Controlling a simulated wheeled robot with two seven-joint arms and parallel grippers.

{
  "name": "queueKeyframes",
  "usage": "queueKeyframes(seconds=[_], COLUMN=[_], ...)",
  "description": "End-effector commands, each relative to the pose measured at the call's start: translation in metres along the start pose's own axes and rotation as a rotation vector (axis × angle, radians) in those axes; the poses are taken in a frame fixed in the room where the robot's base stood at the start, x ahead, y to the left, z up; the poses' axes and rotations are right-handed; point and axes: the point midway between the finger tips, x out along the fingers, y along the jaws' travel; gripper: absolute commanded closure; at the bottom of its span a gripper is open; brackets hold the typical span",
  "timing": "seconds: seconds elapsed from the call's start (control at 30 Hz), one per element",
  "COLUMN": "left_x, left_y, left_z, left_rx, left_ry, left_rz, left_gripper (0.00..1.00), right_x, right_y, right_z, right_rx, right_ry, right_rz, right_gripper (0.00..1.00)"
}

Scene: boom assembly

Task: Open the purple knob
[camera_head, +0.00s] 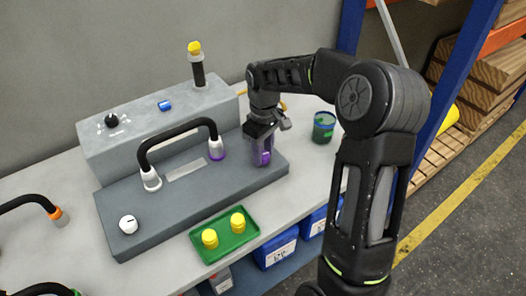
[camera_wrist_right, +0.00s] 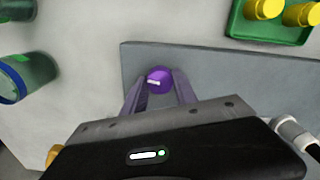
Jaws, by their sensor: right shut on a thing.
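The purple knob (camera_head: 265,157) sits at the right end of the dark grey base plate (camera_head: 120,205). It also shows in the right wrist view (camera_wrist_right: 160,79), between my fingers, with a white mark on its face. My right gripper (camera_head: 262,155) reaches down from above and is shut on the knob; its fingers show on both sides of it in the wrist view (camera_wrist_right: 160,92). The fingers partly hide the knob. My left gripper is not in view.
A black hose joins a white fitting (camera_head: 151,179) and a purple-ringed fitting (camera_head: 216,150). A white knob (camera_head: 128,224) is at the plate's left. A green tray (camera_head: 225,252) with yellow caps lies in front. A green-blue cup (camera_head: 323,127) stands right of my gripper.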

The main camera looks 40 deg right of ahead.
Motion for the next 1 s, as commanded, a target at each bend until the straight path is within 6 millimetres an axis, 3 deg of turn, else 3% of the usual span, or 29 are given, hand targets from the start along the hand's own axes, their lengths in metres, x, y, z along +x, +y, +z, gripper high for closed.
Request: queueKeyframes(seconds=[0.27,0.6,0.77,1.0], left_x=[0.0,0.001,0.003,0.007], left_y=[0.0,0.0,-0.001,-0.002], left_z=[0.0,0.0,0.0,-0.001], left_rx=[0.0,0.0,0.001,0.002], left_ry=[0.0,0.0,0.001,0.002], left_rz=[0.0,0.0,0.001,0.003], left_gripper=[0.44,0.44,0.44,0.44], right_x=[-0.001,-0.004,-0.02,-0.06], right_y=[0.0,0.0,0.001,0.0], right_z=[0.0,0.0,-0.001,-0.001], right_rx=[0.001,0.001,0.001,0.001], right_ry=[0.002,0.002,0.004,0.005], right_rz=[0.001,0.001,0.002,0.002], right_gripper=[0.45,0.44,0.44,0.44])
